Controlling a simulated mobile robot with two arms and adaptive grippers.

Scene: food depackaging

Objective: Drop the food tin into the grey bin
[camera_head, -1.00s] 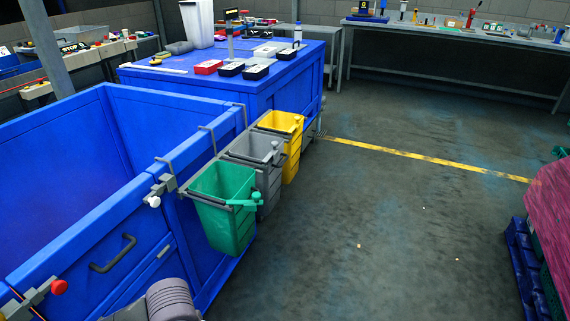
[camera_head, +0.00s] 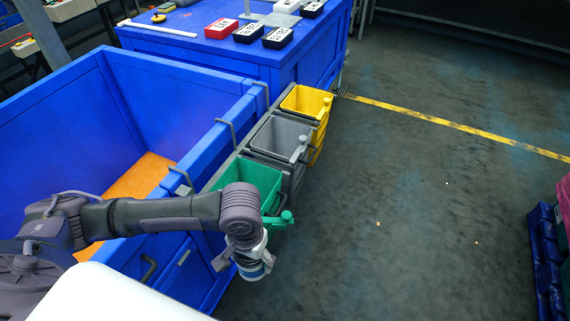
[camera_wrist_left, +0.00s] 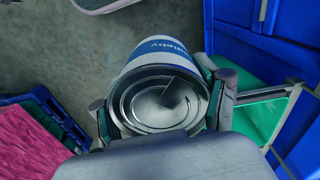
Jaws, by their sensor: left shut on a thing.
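The food tin (camera_head: 262,270) has a blue and white label. My left gripper (camera_head: 243,256) is shut around it and points down, in front of the green bin and apart from it. In the left wrist view the tin's round metal end (camera_wrist_left: 160,103) faces the camera, with a finger on each side. The grey bin (camera_head: 282,138) hangs on the side of the blue container, between the green and yellow bins. Its top is open. My left gripper is nearer to the camera than the grey bin. My right gripper is not in view.
The green bin (camera_head: 255,178) is partly hidden by my left arm. The yellow bin (camera_head: 308,101) hangs beyond the grey one. The large blue container (camera_head: 60,115) stands at left. A blue bench (camera_head: 185,52) with small boxes is behind. Open floor lies at right.

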